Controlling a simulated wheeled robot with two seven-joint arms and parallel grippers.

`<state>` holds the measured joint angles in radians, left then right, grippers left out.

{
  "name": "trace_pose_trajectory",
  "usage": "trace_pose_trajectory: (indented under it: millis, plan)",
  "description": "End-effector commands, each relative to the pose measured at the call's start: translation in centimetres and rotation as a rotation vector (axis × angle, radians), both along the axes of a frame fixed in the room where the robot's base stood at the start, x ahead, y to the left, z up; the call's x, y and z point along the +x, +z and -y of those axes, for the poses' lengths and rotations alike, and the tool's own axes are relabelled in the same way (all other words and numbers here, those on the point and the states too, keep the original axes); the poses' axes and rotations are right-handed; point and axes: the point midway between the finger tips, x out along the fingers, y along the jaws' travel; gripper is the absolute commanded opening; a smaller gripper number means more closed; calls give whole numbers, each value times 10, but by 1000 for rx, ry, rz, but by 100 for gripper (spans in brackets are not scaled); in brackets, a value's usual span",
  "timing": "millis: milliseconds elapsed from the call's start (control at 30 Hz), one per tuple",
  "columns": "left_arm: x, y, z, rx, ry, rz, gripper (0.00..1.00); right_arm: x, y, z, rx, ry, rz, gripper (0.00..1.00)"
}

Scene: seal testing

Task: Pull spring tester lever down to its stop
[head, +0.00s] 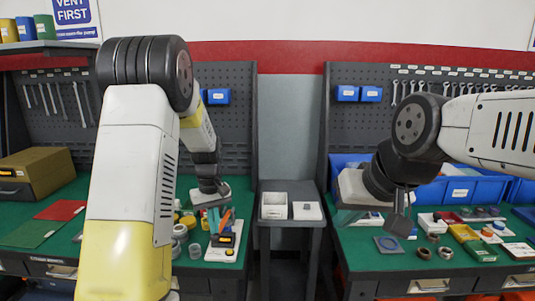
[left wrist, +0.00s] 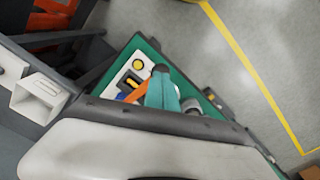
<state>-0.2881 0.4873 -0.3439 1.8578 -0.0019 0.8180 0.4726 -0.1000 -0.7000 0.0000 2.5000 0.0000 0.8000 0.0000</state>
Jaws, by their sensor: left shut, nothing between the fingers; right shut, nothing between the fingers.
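The spring tester (head: 221,254) stands on the left green bench, with a white base, a dark display and a yellow button. Its orange lever (head: 225,220) slants upward and also shows in the left wrist view (left wrist: 136,94). My left gripper (head: 213,219) is shut and empty, just left of the lever in the head view. In the left wrist view its teal fingertips (left wrist: 161,73) lie right beside the lever and partly overlap it; I cannot tell whether they touch. My right gripper (head: 345,217) is shut and empty over the left edge of the right bench.
Grey rings (head: 180,231) and small parts crowd the bench left of the tester. White boxes (head: 274,204) stand on a small grey table between the benches. Blue bins (head: 458,191) and many small parts fill the right bench. My left arm hides part of the left bench.

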Motion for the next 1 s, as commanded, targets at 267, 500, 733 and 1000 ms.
trace_pose_trajectory:
  millis: [267, 500, 733, 1000]
  plan:
    - [-1, -4, 0, 0, 0, -1, 0, 0, 0, 0, 0, 0, 0, 0]
    - [-3, -11, 0, 0, 0, -1, 0, 0, 0, 0, 0, 0, 0, 0]
    - [-5, -18, 0, 0, 0, -1, 0, 0, 0, 0, 0, 0, 0, 0]
    - [-6, -22, 0, 0, 0, 0, 0, 0, 0, 0, 0, 0, 0, 0]
